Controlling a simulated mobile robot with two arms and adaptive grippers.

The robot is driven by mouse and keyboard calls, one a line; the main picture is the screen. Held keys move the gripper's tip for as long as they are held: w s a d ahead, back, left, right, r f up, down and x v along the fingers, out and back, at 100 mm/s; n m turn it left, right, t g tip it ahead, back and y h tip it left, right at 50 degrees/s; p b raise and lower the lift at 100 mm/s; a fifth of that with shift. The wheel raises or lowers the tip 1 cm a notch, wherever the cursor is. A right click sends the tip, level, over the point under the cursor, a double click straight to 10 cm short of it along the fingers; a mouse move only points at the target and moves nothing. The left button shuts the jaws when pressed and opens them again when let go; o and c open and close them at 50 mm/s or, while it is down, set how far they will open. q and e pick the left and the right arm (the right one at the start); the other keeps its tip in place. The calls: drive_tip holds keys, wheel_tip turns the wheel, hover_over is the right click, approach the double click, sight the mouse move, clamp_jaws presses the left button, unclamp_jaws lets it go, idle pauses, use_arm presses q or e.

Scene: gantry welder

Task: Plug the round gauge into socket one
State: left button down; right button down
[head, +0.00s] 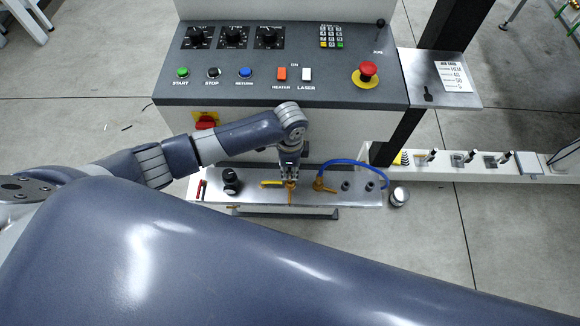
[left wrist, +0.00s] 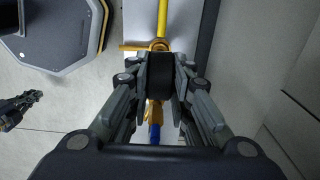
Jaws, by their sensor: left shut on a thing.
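My left gripper (head: 289,176) is over the metal shelf below the control panel, among yellow and orange fittings. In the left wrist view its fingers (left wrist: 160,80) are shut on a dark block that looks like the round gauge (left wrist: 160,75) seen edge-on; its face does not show. A yellow pipe (left wrist: 162,18) with a crossbar shows beyond it. Two dark round sockets (head: 345,185) (head: 369,186) are on the shelf to the right; I cannot read which is socket one. My right gripper (left wrist: 22,104) seems to show at the left wrist view's edge, too small to judge.
A blue hose (head: 347,162) arches from an orange fitting (head: 320,184) to the shelf's right end. A black knob (head: 231,180) stands on the left. A silver round thing (head: 399,196) is by the right end. The control panel (head: 335,95) overhangs behind.

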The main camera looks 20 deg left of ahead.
use_arm(q)
drive_tip(key=shift+f+b, duration=0.8)
drive_tip(key=shift+f, duration=0.7)
drive_tip(key=c, duration=1.4)
unclamp_jaws()
drive_tip(key=shift+o, duration=0.2)
